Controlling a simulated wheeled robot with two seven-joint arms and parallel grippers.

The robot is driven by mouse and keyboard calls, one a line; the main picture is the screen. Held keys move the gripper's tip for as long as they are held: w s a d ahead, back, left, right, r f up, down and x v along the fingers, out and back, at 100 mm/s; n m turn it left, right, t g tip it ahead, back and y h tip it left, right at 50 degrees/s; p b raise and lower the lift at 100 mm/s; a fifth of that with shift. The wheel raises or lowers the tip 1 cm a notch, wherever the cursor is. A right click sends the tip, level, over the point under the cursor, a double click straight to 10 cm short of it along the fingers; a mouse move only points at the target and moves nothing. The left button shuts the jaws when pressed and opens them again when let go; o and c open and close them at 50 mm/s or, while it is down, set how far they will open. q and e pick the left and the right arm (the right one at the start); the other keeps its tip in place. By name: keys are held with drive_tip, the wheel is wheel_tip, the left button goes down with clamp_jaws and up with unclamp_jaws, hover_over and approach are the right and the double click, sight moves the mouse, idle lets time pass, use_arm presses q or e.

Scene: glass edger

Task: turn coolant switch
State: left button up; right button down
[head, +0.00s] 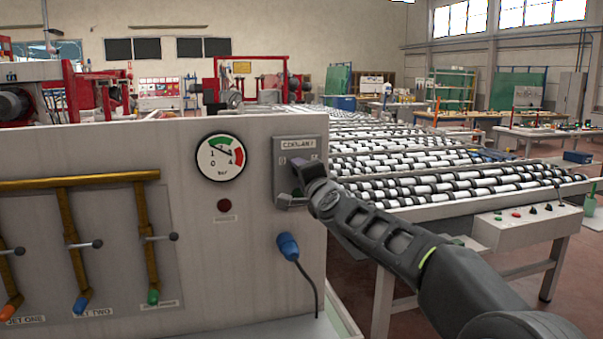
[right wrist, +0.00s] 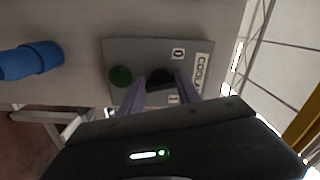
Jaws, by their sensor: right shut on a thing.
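The coolant switch plate (head: 309,146) is a grey box labelled COOLANT at the right end of the pale panel. In the right wrist view the plate (right wrist: 140,52) shows 0 and 1 marks, a green round part (right wrist: 120,76) and a black switch knob (right wrist: 160,76). My right gripper (head: 299,180) reaches in from the right in the head view and covers much of the plate. In the right wrist view its two fingers (right wrist: 161,86) stand on both sides of the knob, shut on it. The knob's exact angle is hard to tell. My left gripper is not in view.
A pressure gauge (head: 220,158) and a dark red lamp (head: 224,205) are left of the plate. A blue plug with a cable (head: 288,246) hangs below it. Brass pipes with levers (head: 80,182) are at left. A roller conveyor (head: 440,185) lies behind my right arm.

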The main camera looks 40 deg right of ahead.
drive_tip(key=n+p, duration=0.1)
drive_tip(key=n, duration=0.4)
drive_tip(key=shift+f, duration=0.2)
idle(0.3)
drive_tip(key=c, duration=0.8)
unclamp_jaws()
drive_tip(key=shift+c, duration=0.2)
drive_tip(key=shift+r, duration=0.1)
drive_tip(key=v, duration=0.7)
drive_tip(key=shift+s+a+b, duration=0.15)
drive_tip(key=shift+s+b, duration=0.25)
